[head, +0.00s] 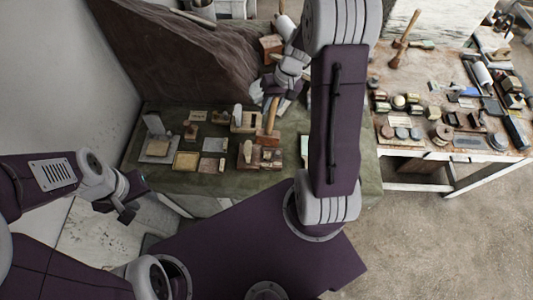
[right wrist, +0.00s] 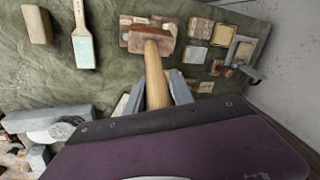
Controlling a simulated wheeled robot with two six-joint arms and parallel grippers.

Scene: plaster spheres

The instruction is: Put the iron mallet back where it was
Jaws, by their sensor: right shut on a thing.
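The iron mallet has a pale wooden handle and a rusty brown head (head: 267,137). My right gripper (head: 275,99) is shut on its handle (right wrist: 154,72), with the head away from the jaws, over the green-covered table. In the right wrist view the fingers of my right gripper (right wrist: 158,93) stand on both sides of the handle, and the mallet head (right wrist: 150,37) overlaps small blocks beyond it. I cannot tell whether the head touches them. My left gripper (head: 128,210) hangs beside the table's front left edge, apart from the mallet; its jaws are too small to judge.
Several small blocks and trays, such as a yellowish tray (head: 186,160), cover the green cloth (head: 228,184). A dark rock slab (head: 180,55) stands behind. In the right wrist view a pale green brush-like tool (right wrist: 83,48) lies at left. A second table (head: 450,165) at right is crowded.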

